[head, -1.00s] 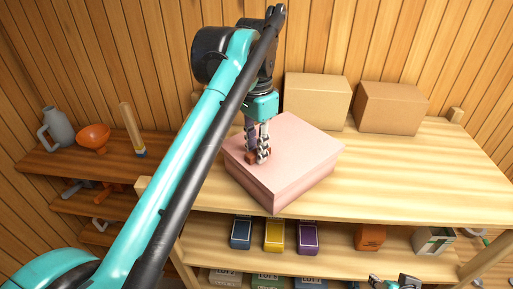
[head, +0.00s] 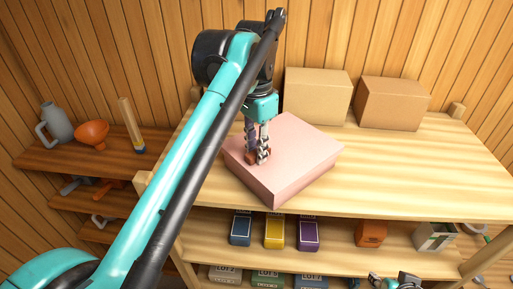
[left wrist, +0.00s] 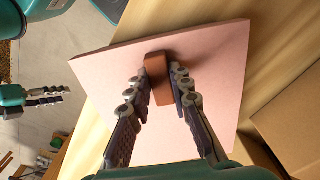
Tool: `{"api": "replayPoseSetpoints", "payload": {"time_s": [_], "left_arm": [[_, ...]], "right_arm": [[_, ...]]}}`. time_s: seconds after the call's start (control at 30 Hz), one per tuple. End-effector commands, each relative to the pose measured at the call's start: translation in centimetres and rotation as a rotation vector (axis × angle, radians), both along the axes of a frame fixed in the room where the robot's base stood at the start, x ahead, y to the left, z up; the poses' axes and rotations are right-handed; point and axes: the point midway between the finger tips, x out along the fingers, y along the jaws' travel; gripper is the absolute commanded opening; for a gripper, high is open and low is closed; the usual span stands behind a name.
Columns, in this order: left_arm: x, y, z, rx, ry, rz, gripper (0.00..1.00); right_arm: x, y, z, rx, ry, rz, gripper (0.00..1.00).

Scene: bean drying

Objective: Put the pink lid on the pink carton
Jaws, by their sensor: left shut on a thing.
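The pink lid (head: 300,142) is a flat pink square with a brown handle (left wrist: 158,66) on its top. It lies over the pink carton (head: 300,188) at the left front of the wooden shelf top. Lid and carton line up closely in the head view; I cannot tell whether the lid is fully seated. My left gripper (head: 257,158) points down and is shut on the brown handle; the wrist view shows its fingers (left wrist: 160,88) on either side of it. My right gripper (left wrist: 48,96) is away to the side, only partly seen at the head view's bottom edge.
Two cardboard boxes, one (head: 317,95) behind the carton and one (head: 392,103) farther right, stand at the back. The shelf top right of the carton is clear. Small coloured boxes (head: 274,232) sit below. A brown side shelf (head: 65,160) holds a jug and funnel.

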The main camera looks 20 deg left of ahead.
Motion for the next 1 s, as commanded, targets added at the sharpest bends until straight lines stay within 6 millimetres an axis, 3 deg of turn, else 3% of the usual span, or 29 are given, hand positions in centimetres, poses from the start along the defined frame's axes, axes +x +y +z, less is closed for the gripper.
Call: {"api": "replayPoseSetpoints", "payload": {"time_s": [0.73, 0.77, 0.83, 1.0], "left_arm": [[-0.02, 0.0, -0.8, 0.0, 0.0, 0.0, 0.0], [-0.02, 0.0, -0.8, 0.0, 0.0, 0.0, 0.22], [-0.02, 0.0, -0.8, 0.0, 0.0, 0.0, 0.41], [-0.01, 0.01, -0.8, 0.0, 0.0, 0.0, 0.44]], "right_arm": [[0.0, 0.0, -0.5, 0.0, 0.0, 0.0, 0.4], [-0.01, 0.0, -0.51, 0.0, 0.0, 0.0, 0.4], [-0.01, 0.0, -0.51, 0.0, 0.0, 0.0, 0.4], [0.0, 0.0, -0.5, 0.0, 0.0, 0.0, 0.4]]}}
